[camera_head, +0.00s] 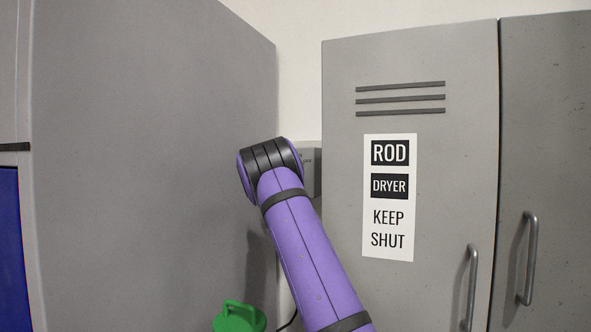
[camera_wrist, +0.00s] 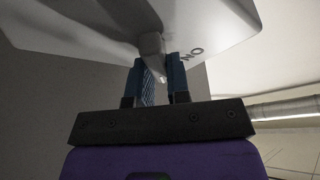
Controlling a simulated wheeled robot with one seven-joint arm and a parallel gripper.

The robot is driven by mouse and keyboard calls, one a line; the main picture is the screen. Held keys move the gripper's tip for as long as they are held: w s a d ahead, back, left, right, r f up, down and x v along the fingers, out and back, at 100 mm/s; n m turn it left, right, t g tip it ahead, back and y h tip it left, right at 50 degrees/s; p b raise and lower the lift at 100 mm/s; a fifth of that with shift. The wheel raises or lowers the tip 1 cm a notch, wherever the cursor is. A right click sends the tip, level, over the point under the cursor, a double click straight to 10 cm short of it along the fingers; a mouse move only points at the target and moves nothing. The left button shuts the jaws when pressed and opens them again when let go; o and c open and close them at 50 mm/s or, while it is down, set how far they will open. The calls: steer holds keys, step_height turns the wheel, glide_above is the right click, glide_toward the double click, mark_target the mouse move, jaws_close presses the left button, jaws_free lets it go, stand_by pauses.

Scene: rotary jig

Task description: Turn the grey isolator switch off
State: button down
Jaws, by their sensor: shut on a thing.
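The grey isolator switch (camera_head: 312,172) is a box on the wall in the gap between two grey cabinets. In the head view my purple arm hides most of it. In the wrist view its pale housing (camera_wrist: 225,22) fills the top, with dark lettering that reads as an upside-down "ON" right of the handle. A small grey handle (camera_wrist: 151,43) sticks out of the housing. My gripper (camera_wrist: 160,66) has its two blue fingers on either side of the handle and is shut on it. The head view does not show the fingers.
A large grey cabinet side (camera_head: 150,150) stands close on the left. A grey locker (camera_head: 340,110) labelled "ROD DRYER KEEP SHUT" stands on the right, with upright bar handles. A green object (camera_head: 240,318) is low in the gap. A pipe (camera_wrist: 290,107) shows in the wrist view.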

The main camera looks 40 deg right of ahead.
steer(key=shift+m, duration=0.3)
steer(key=c, duration=1.1)
jaws_free()
steer(key=v, duration=1.1)
steer(key=shift+w, duration=0.1)
steer(key=shift+r, duration=0.1)
